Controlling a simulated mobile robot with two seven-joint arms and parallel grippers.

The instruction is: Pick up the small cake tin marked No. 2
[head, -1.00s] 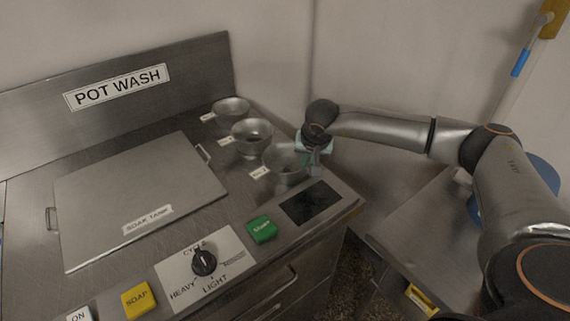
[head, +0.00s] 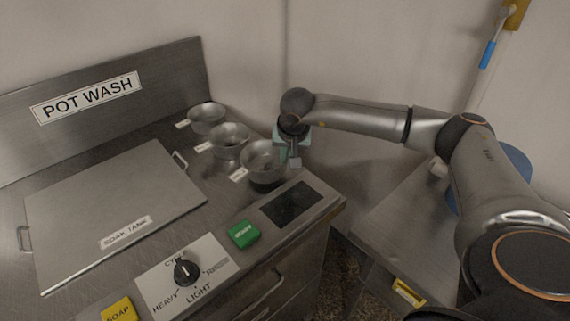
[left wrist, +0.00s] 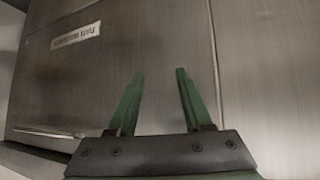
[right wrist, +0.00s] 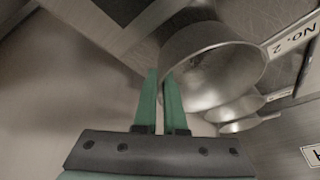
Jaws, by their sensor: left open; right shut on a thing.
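The nearest of three round metal tins (head: 260,154) is at the right end of a row on the pot wash counter. A "No. 2" label (right wrist: 295,36) shows beside this tin (right wrist: 215,65) in the right wrist view. My right gripper (head: 291,160) is shut on the tin's rim at its right side, one finger on each side of the wall (right wrist: 161,73). The tin seems slightly above the counter, with a dark patch under it. My left gripper (left wrist: 160,74) is open and empty in front of a metal panel, out of the head view.
Two more tins, a middle one (head: 229,140) and a far one (head: 206,117), stand close behind with labels. The soak tank lid (head: 110,205), green start button (head: 243,235), dial (head: 186,270) and dark panel (head: 287,204) lie near. A metal side table (head: 400,225) is at right.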

